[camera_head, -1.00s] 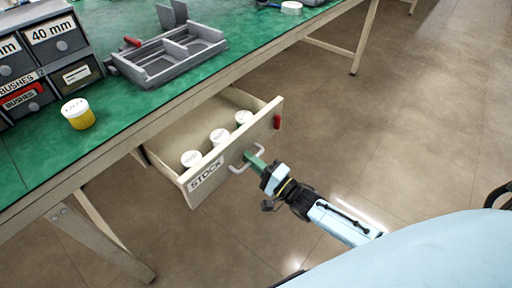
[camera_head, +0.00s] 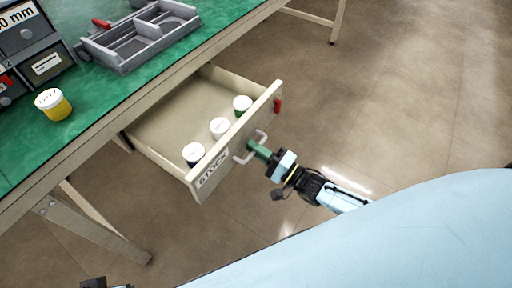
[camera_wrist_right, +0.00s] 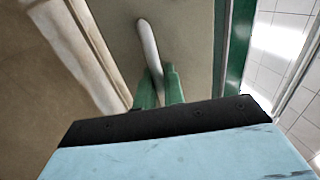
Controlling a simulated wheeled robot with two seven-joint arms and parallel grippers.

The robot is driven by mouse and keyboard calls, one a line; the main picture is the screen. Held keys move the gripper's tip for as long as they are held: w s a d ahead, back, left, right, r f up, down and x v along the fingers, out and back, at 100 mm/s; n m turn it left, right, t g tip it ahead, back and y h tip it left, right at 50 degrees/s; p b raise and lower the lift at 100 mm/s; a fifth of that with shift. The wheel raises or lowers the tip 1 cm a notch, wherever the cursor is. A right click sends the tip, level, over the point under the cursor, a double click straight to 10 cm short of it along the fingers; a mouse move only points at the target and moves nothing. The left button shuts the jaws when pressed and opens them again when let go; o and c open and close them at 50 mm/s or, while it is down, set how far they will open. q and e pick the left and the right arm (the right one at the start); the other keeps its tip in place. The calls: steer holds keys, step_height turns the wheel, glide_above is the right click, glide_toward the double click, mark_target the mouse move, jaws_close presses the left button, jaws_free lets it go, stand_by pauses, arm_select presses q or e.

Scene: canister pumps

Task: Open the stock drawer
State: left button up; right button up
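The stock drawer (camera_head: 170,126) is pulled out from under the green workbench, with much of its inside showing. Its front panel (camera_head: 228,150) carries a STOCK label (camera_head: 212,170) and a pale bow handle (camera_head: 241,157). Three white-lidded jars stand inside behind the front: one (camera_head: 194,154), another (camera_head: 219,127) and a third (camera_head: 242,104). My right gripper (camera_head: 254,148) is at the handle. In the right wrist view its green fingers (camera_wrist_right: 160,88) close around the handle bar (camera_wrist_right: 148,48). A dark piece of my left arm shows at the bottom left; its fingers are hidden.
The workbench (camera_head: 95,125) holds a yellow jar with a white lid (camera_head: 53,104), a grey divided tray (camera_head: 140,36) and labelled bins (camera_head: 40,62). The floor right of the drawer is clear.

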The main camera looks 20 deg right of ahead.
steer(key=o, duration=0.3)
steer(key=shift+s, duration=0.1)
